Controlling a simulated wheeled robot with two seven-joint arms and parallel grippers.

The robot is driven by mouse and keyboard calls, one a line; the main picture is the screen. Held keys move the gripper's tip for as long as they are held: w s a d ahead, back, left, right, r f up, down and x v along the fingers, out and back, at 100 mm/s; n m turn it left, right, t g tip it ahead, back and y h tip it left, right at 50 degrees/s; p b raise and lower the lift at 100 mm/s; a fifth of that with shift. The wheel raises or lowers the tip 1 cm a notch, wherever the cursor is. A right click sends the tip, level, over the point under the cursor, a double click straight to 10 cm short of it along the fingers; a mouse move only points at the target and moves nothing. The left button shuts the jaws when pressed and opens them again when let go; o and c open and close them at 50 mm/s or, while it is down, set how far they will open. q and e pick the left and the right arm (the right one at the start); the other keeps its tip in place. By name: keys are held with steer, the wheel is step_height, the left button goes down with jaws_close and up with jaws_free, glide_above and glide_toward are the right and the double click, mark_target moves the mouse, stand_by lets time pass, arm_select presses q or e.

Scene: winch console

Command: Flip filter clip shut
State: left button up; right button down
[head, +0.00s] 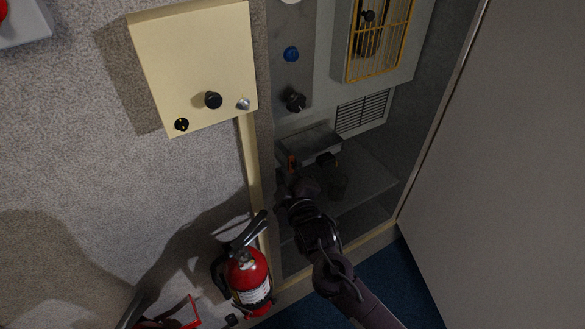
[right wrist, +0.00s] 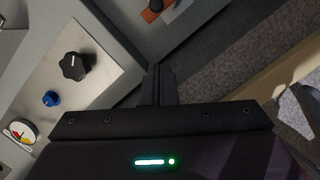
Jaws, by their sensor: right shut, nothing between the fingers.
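An orange piece, which looks like the filter clip (head: 292,163), sits low in the grey cabinet, at the left end of a small grey box (head: 312,142). I cannot tell whether the clip is open or shut. My right gripper (head: 312,182) is dark and hard to make out just below the box. Its fingers (right wrist: 158,72) are shut and empty in the wrist view, short of the orange piece and apart from it. My left gripper is not in view.
Left of the cabinet are a cream box (head: 195,60) with knobs and a red fire extinguisher (head: 248,275). A black knob (head: 296,102) and blue button (head: 291,54) are above the clip. A yellow grille (head: 380,40) is higher right. A large grey panel (head: 500,160) bounds the right.

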mark_target(293, 171)
steer(key=shift+w+d+f+p, duration=0.25)
steer(key=shift+w+d+f, duration=0.15)
steer(key=shift+w, duration=0.35)
steer(key=shift+w+d+f+p, duration=0.3)
steer(key=shift+w+f, duration=0.25)
steer(key=shift+w, duration=0.2)
steer(key=shift+w+d+f+p, duration=0.25)
steer(key=shift+w+d+f, duration=0.15)
steer(key=shift+w, duration=0.35)
steer(key=shift+w, duration=0.1)
